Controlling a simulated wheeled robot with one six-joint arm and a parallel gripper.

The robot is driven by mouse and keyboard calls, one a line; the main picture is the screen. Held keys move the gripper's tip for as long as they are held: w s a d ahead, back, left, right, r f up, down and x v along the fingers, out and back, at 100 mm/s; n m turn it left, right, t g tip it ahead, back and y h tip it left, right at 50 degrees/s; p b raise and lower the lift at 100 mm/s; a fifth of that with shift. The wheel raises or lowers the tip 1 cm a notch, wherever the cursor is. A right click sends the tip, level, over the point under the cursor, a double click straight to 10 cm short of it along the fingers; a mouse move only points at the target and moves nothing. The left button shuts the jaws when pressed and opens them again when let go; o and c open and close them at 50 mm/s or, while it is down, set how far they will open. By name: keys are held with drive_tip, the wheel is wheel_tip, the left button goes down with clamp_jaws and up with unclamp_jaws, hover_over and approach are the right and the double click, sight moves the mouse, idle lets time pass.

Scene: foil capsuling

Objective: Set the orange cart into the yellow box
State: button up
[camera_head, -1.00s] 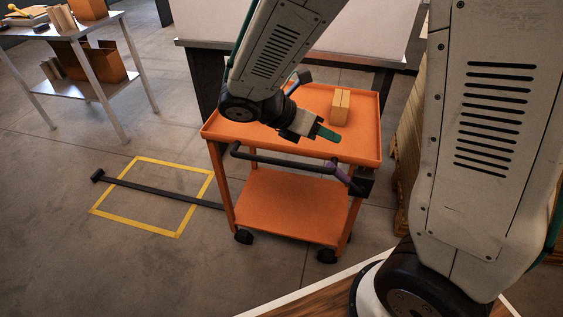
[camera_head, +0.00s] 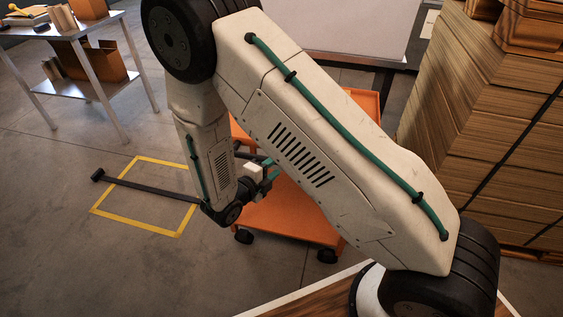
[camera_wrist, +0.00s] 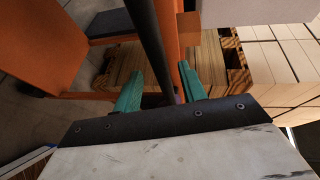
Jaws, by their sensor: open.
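The orange cart (camera_head: 290,218) stands on the floor in the middle of the head view, right of the yellow box (camera_head: 135,223), a taped outline on the floor. My arm hides most of the cart's top tray. The cart's dark handle bar (camera_head: 248,157) shows partly beside my arm. My gripper (camera_head: 270,172) is open at the handle side of the cart. In the wrist view, the dark handle bar (camera_wrist: 150,40) runs between the two green fingers of my gripper (camera_wrist: 161,88), which are apart. I cannot tell whether either finger touches it.
A dark floor bar (camera_head: 140,187) lies across the yellow outline toward the cart. A metal table (camera_head: 95,40) with boxes stands at the upper left. Stacked cardboard (camera_head: 480,120) fills the right side. The floor inside the outline is otherwise clear.

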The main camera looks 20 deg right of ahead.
sight(278, 164)
drive_tip(key=shift+x, duration=2.1)
clamp_jaws()
